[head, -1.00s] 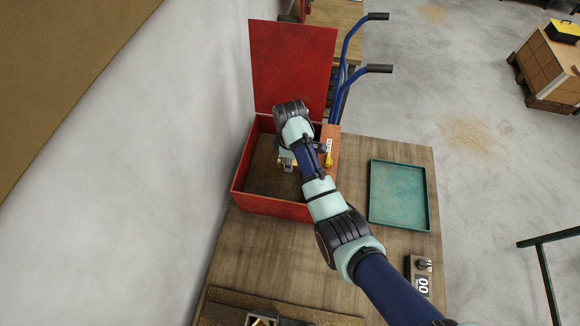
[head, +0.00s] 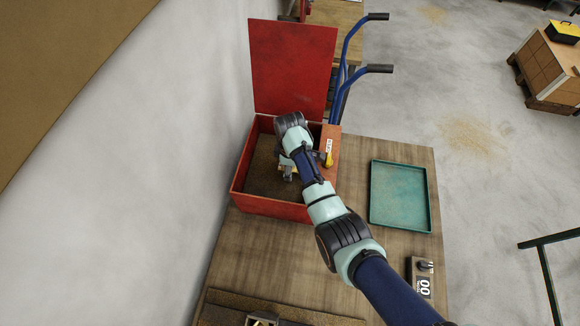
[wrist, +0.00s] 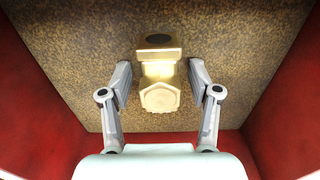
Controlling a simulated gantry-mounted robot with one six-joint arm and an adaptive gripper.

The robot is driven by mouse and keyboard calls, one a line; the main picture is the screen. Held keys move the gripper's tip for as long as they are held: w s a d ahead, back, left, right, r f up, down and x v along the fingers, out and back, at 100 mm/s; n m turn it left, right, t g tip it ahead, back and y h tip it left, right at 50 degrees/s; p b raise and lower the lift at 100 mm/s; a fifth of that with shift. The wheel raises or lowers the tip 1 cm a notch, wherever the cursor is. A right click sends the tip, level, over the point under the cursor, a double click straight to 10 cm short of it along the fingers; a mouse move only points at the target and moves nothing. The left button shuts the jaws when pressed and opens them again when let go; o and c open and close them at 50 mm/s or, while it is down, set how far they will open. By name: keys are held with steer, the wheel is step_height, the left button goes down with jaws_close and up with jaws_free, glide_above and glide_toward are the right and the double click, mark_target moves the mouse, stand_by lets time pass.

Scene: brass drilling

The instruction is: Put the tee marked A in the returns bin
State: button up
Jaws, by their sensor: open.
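A brass tee (wrist: 160,72) shows in the wrist view, over the brown speckled floor of the open red box (head: 270,207). Its hex end faces the camera and a dark round opening shows at the far end. I see no letter on it. My gripper (wrist: 160,78) is open, with one finger on each side of the tee and a visible gap to each. In the head view my gripper (head: 287,173) is down inside the red box, and my arm hides most of the tee. I cannot tell which container is the returns bin.
The red box's lid (head: 293,65) stands open at the back. A reddish-brown block with a white label and a yellow item (head: 329,159) adjoins its right side. A teal tray (head: 431,208) lies empty on the wooden table. A wall is close on the left.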

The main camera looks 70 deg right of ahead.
step_height(320, 180, up, 12)
steer(key=p, duration=0.1)
steer(key=shift+r, duration=0.2)
stand_by(0.4)
steer(key=w+a+r+t+h, duration=0.1)
steer(key=w+a+r+t, duration=0.15)
steer(key=w+a, duration=0.55)
steer(key=w+a+r+t+h, duration=0.25)
steer(key=w+a, duration=0.35)
steer(key=a, duration=0.5)
steer(key=s+a+r+t+y, duration=0.1)
steer(key=a+r+t, duration=0.1)
steer(key=a+r, duration=0.2)
steer(key=s+a+r+m+t+y, duration=0.1)
steer(key=a+r+t, duration=0.2)
steer(key=a, duration=0.8)
steer(key=s+a+r+t+y, duration=0.1)
steer(key=a+r+t, duration=0.1)
steer(key=a+r, duration=0.3)
steer(key=a, duration=0.3)
steer(key=shift+s+r+t, duration=0.3)
steer(key=shift+s+t, duration=0.05)
steer(key=shift+t, duration=0.05)
steer(key=shift+y, duration=0.25)
